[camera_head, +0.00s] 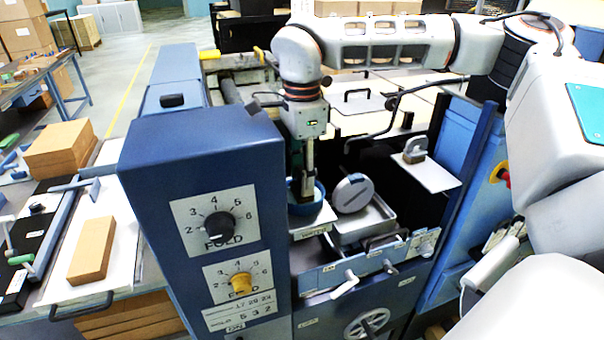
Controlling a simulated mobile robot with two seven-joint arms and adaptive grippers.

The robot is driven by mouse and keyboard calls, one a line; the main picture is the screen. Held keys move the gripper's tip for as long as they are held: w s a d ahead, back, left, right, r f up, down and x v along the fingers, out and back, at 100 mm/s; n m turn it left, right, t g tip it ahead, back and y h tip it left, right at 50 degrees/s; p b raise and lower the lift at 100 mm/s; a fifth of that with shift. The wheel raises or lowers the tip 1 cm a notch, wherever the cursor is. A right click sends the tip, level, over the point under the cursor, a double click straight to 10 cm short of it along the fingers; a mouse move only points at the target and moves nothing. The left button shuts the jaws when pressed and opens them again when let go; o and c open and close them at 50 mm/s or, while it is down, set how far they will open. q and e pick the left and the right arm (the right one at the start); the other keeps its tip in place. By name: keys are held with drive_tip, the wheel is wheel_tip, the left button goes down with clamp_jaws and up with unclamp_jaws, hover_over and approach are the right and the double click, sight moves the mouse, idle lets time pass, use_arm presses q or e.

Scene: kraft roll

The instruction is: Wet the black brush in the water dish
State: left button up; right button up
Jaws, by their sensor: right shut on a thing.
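My right gripper (307,172) reaches in from above at the centre, pointing straight down. It is shut on a narrow dark tool, which I take to be the black brush (307,188). Its lower end is down inside the rim of a round blue dish (320,200), the likely water dish. The dish sits on a pale ledge of the machine. The water surface and the bristle tip are too small or hidden to make out. My left gripper is not in view.
Right of the dish, a round grey lidded thing (352,193) leans in a metal tray (368,222). A grey-handled block (414,150) stands on a white shelf (437,176). The blue control panel (225,215) rises close at the left. A cardboard block (92,250) lies farther left.

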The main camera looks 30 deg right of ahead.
drive_tip(key=shift+f, duration=0.1)
drive_tip(key=shift+f, duration=0.2)
idle(0.4)
drive_tip(key=shift+s+f+p, duration=0.25)
drive_tip(key=shift+f+p, duration=0.15)
drive_tip(key=shift+p, duration=0.1)
idle(2.6)
drive_tip(key=shift+r, duration=0.1)
drive_tip(key=shift+w+r+p, duration=0.15)
drive_tip(key=shift+r+p, duration=0.75)
drive_tip(key=shift+r, duration=0.45)
drive_tip(key=shift+w+r, duration=0.1)
drive_tip(key=shift+r, duration=2.25)
